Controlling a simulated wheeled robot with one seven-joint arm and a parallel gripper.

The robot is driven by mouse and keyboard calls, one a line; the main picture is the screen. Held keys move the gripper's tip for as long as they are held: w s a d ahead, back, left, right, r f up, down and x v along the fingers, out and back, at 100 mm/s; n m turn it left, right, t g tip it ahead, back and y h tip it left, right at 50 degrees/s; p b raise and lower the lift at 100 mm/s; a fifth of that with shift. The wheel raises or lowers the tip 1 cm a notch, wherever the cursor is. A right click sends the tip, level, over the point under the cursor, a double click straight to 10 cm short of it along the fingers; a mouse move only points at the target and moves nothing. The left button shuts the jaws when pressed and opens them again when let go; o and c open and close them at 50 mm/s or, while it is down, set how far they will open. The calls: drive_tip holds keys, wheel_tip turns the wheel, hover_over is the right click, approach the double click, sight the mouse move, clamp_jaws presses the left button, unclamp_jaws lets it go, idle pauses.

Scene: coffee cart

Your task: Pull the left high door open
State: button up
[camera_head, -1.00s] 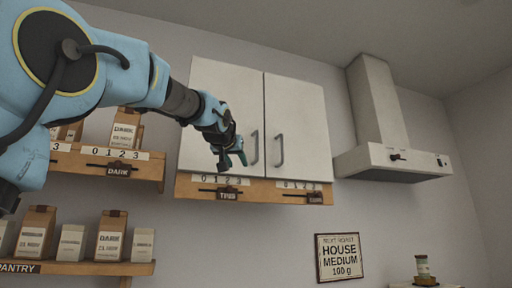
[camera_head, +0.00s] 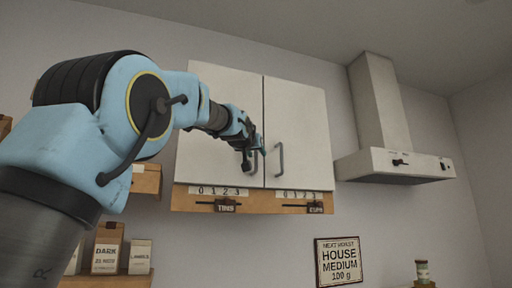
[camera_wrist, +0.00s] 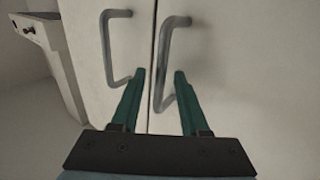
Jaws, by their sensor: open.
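The left high door (camera_head: 218,110) is a flat white cabinet door and looks shut. Its grey bar handle (camera_head: 254,165) is partly covered by my gripper (camera_head: 256,147). The wrist view appears turned over, with the left door (camera_wrist: 245,65) on its right side. There my gripper (camera_wrist: 159,72) is open, with two green fingers pointing at the doors. The left door's handle (camera_wrist: 164,60) shows between the fingers, its near end low between them. I cannot tell whether a finger touches it.
The right door (camera_head: 297,130) is shut; its handle (camera_head: 280,160) lies close beside, near one finger in the wrist view (camera_wrist: 107,50). A slider ledge (camera_head: 255,202) runs under the cabinet. A range hood (camera_head: 395,165) stands to the right. Shelves with bags (camera_head: 107,250) are lower left.

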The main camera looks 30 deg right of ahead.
drive_tip(key=shift+w+d, duration=0.2)
clamp_jaws()
idle(0.3)
idle(1.1)
